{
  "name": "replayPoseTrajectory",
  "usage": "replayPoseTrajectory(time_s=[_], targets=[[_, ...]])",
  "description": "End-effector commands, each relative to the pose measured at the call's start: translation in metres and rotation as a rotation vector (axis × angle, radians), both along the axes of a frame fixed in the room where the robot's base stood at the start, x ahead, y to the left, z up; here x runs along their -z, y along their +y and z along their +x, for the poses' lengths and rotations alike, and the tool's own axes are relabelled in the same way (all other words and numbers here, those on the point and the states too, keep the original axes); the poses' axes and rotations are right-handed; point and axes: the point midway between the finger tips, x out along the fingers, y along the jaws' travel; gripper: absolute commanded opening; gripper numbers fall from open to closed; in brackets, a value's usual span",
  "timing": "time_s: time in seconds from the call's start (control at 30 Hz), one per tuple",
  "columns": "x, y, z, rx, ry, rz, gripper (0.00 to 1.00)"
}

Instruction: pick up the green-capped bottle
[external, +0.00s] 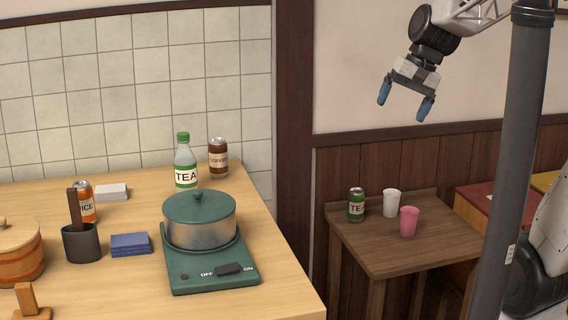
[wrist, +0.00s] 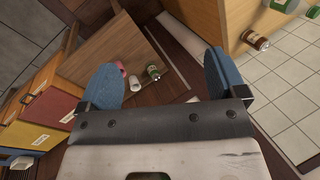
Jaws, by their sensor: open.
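The green-capped bottle (external: 185,158) stands upright on the wooden counter, behind the green pot, with a TEA label. Its lower part is partly hidden by the pot lid. A green and white thing, probably this bottle (wrist: 286,5), is cut off at the top right edge of the wrist view. My gripper (external: 404,103) is open and empty, high above the small side table, well to the right of the bottle. Its blue fingers are spread apart in the wrist view (wrist: 160,68).
A coffee can (external: 219,158) stands right of the bottle. The green pot (external: 200,222) on a burner (external: 208,270) stands in front. A dark post (external: 294,130) lies between gripper and counter. The side table (external: 390,255) holds a green can (external: 356,205), white cup (external: 391,203) and pink cup (external: 409,222).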

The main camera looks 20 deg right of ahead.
Motion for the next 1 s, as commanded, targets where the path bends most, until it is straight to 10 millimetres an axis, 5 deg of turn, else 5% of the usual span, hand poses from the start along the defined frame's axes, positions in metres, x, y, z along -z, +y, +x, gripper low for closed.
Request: replayPoseTrajectory(time_s=[0.57, 1.0], targets=[[0.030, 0.129, 0.103, 0.288, 0.295, 0.350, 0.90], [0.074, 0.231, 0.174, 0.536, 0.557, 0.561, 0.90]])
